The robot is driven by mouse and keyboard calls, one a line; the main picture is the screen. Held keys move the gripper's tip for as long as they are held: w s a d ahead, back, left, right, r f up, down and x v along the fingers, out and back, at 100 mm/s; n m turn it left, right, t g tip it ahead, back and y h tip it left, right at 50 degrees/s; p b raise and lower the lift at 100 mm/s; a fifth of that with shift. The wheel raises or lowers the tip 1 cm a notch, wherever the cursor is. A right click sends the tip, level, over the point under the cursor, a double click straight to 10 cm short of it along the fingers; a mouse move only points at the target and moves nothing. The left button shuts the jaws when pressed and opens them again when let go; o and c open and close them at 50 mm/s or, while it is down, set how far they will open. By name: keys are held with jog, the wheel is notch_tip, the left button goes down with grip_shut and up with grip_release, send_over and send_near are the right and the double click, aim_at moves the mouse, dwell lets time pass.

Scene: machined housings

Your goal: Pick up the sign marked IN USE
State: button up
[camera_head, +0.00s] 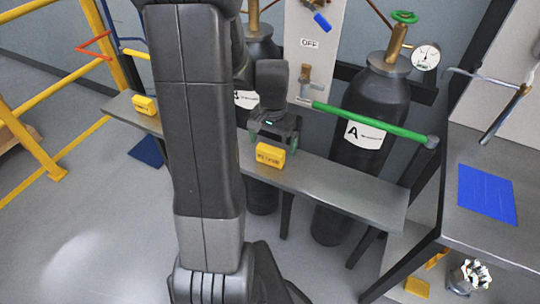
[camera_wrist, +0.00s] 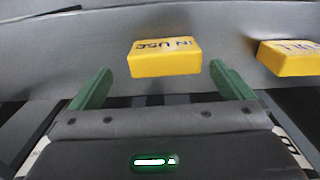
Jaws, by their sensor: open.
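The yellow sign marked IN USE (camera_wrist: 165,58) lies on the grey shelf, seen in the wrist view just beyond and between my fingertips. It appears to be the yellow block at the gripper in the head view (camera_head: 270,155), where its lettering is too small to read. My gripper (camera_head: 273,142) is open and empty, its green fingers pointing down close to the sign. The gripper (camera_wrist: 161,77) also shows in the wrist view, with a finger towards each side of the sign.
A second yellow sign (camera_wrist: 289,58), its lettering unclear, stands apart on the shelf (camera_head: 345,192); it also shows at the shelf's left end in the head view (camera_head: 145,105). Behind the shelf are gas cylinder A (camera_head: 368,110) and a green bar (camera_head: 370,122).

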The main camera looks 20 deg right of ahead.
aim_at(271, 149)
jog(key=shift+w+a+f, duration=0.1)
jog(key=shift+a+f, duration=0.05)
jog(key=shift+f, duration=1.2)
jog(key=shift+w+a+f, duration=0.1)
jog(key=shift+f, duration=1.25)
jog(key=c, duration=1)
